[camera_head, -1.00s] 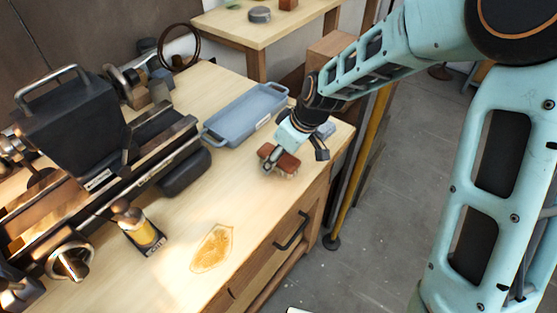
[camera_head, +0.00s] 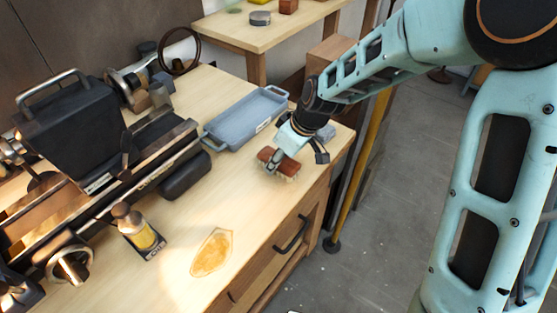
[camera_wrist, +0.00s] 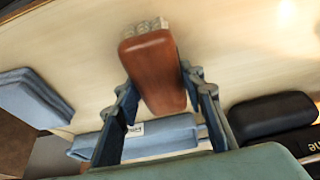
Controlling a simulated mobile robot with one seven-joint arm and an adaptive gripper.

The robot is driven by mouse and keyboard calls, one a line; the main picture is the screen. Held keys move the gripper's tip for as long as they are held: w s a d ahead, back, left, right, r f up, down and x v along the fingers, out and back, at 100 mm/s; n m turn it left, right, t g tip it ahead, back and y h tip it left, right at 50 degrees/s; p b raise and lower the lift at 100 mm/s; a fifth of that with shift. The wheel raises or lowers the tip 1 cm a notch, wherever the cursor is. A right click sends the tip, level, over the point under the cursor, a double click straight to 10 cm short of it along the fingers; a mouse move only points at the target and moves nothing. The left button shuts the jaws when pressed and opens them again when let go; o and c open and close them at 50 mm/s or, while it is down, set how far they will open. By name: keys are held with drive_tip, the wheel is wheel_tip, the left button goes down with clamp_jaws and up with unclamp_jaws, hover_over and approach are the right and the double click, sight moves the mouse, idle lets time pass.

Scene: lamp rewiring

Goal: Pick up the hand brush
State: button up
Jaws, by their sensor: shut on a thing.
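The hand brush (camera_head: 283,165) has a reddish-brown wooden back and pale bristles. It is at the right part of the workbench, near the front edge above the drawer. My gripper (camera_head: 275,160) reaches down over it, with its fingers around the brush. In the wrist view the brush (camera_wrist: 154,65) lies between the two fingers of my gripper (camera_wrist: 160,98), its pale bristles showing at the far end. The gripper is shut on the brush. I cannot tell whether the brush is clear of the bench top.
A blue-grey tray (camera_head: 243,118) lies behind the brush. A dark lathe-like machine (camera_head: 75,130) fills the bench's left side. A folded blue cloth (camera_wrist: 33,97) lies beside the brush.

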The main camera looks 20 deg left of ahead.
wheel_tip(320, 180, up, 4)
drive_tip(key=p, duration=0.3)
drive_tip(key=shift+r, duration=0.15)
drive_tip(key=s+r+p, duration=0.8)
drive_tip(key=s+r, duration=0.1)
drive_tip(key=s, duration=0.5)
drive_tip(key=shift+a+p, duration=0.2)
drive_tip(key=shift+p, duration=0.2)
